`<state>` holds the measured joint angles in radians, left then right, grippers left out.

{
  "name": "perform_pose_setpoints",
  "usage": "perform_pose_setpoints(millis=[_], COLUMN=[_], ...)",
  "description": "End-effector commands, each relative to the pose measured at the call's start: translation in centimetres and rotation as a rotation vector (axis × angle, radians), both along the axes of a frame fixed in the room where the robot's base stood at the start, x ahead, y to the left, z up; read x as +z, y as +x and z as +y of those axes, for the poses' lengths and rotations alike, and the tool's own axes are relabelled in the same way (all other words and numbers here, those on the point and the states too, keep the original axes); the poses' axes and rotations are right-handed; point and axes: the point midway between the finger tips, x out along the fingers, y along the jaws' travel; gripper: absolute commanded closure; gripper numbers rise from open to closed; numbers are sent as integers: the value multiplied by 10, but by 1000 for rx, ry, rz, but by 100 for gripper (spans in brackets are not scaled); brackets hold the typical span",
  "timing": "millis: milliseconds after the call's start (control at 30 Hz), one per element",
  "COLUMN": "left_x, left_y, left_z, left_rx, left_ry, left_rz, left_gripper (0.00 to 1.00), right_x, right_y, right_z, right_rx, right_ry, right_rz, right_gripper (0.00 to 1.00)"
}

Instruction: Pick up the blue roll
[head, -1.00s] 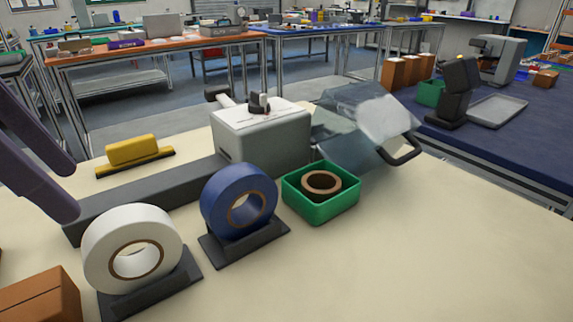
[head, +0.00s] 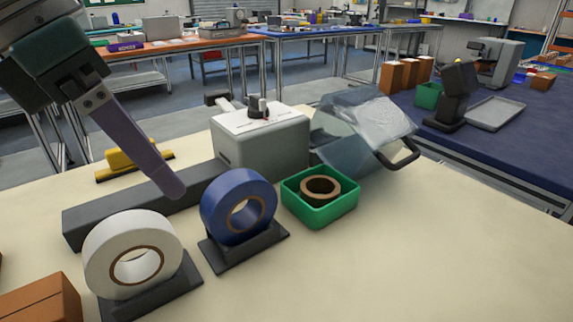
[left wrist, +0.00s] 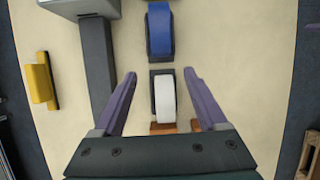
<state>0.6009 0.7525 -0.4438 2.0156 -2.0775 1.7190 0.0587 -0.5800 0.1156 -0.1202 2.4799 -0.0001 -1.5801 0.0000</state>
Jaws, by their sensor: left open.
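The blue roll (head: 236,206) stands upright in a dark holder (head: 248,252) near the middle of the table in the head view. In the left wrist view the blue roll (left wrist: 159,30) is at the top, beyond the fingertips. A white roll (head: 120,250) stands upright in a similar holder to its left; in the left wrist view the white roll (left wrist: 165,98) lies between the fingers in the picture. My left gripper (left wrist: 160,76) is open and empty, above the table. In the head view one purple finger shows behind the two rolls.
A green bin (head: 318,208) with a brown ring is right of the blue roll. A grey machine (head: 262,140) with a long dark bar stands behind. A yellow tool (head: 122,160) lies at the back left, a brown box (head: 40,300) at the front left. The front right tabletop is clear.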

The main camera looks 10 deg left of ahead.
Motion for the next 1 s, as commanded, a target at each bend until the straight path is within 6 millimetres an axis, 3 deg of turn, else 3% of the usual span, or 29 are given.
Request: perform_pose_setpoints(millis=[100,200,833,1000], left_x=[0,-8,-86,-94], left_y=[27,37,65,68], left_z=[-30,-42,-62,-64], left_rx=[-17,-24,-23,-24], left_ry=[-1,9,12,14], left_rz=[-23,-29,-30,-33], left_gripper=[25,25,25,25], right_x=[4,4,0,-1], right_y=[0,0,0,0], right_z=[0,0,-2,-2], right_rx=[0,0,5,5], right_ry=[0,-1,-7,-8], right_rz=[0,0,0,0], right_gripper=[55,55,55,55])
